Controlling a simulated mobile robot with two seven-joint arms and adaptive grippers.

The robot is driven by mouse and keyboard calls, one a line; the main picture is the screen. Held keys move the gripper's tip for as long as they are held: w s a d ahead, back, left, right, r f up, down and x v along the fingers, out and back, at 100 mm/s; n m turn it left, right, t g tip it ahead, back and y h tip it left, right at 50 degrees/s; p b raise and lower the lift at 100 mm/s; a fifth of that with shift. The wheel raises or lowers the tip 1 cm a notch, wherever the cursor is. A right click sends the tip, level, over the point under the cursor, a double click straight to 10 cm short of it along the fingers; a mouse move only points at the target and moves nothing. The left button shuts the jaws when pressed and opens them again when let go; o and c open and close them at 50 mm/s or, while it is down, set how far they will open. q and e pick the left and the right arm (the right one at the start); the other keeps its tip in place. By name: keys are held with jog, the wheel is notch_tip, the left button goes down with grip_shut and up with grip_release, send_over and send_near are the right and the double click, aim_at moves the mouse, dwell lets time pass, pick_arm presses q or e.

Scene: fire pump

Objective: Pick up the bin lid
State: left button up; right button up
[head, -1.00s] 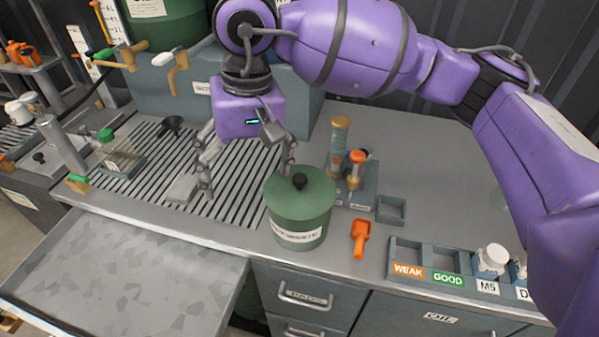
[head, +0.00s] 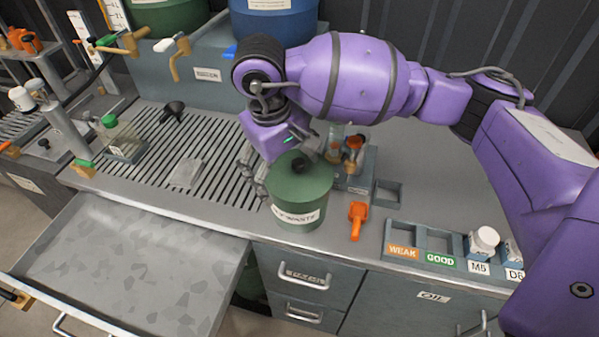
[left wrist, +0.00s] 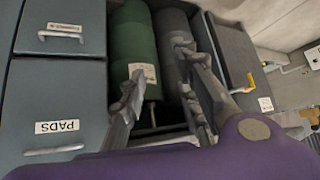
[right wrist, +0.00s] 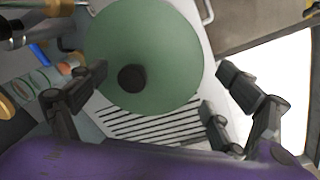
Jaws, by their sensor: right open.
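The bin lid (head: 288,183) is a round green disc with a black knob (head: 303,166). It sits on a green bin (head: 300,213) whose label ends in "WASTE", at the counter's front edge. My right gripper (head: 280,167) is tilted just behind and above the lid. In the right wrist view the lid (right wrist: 160,45) and its dark knob (right wrist: 132,78) lie between the open fingers (right wrist: 160,78), with nothing gripped. Contact with the lid cannot be told. My left gripper (left wrist: 165,100) is open and empty in the left wrist view, facing drawers and a green cylinder.
An orange scoop (head: 357,220) lies right of the bin. A small stand with tubes (head: 352,160) is close behind it. A labelled tray (head: 425,240) holds bottles at right. A slatted drain (head: 190,150) is at left. An open drawer-like tray (head: 120,260) juts out in front.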

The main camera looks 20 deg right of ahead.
pick_arm(q)
jog(key=shift+s+a+f, duration=0.1)
jog(key=shift+s, duration=0.1)
jog(key=shift+a, duration=0.2)
pick_arm(e)
jog(key=c, duration=1.4)
